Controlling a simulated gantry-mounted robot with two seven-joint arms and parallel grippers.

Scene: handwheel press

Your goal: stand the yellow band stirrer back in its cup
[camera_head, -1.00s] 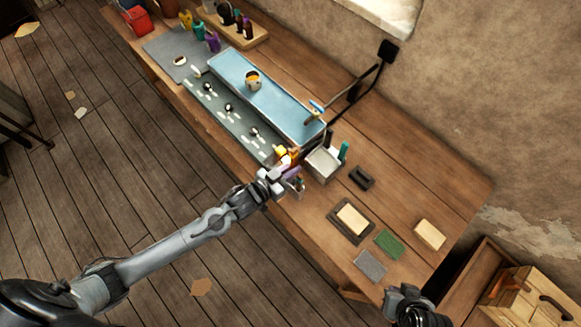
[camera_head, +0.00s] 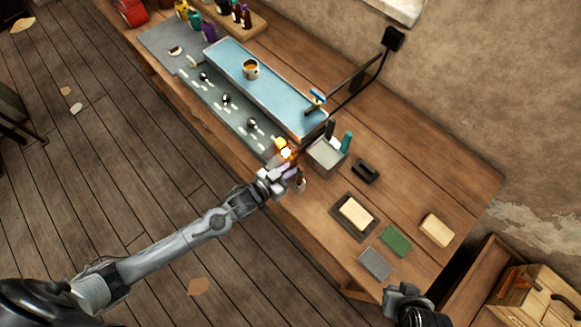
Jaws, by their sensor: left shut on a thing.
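My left gripper (camera_head: 278,170) is at the near edge of the bench, at the end of the dark mat. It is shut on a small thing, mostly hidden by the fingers. A bright yellow-orange patch (camera_head: 284,149) shows at the fingertips; it fits the yellow band stirrer, but its shape is too small and glaring to make out. A light cup with orange-brown contents (camera_head: 251,69) stands on the blue tray; I cannot tell whether it is the stirrer's cup. My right gripper (camera_head: 408,297) is low at the bottom edge, away from these things; its jaws are unclear.
A pale open box (camera_head: 326,156) with a teal item (camera_head: 346,141) stands just right of my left gripper. Several small dark items lie on the dark mat (camera_head: 213,92). Blocks and pads lie at right.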

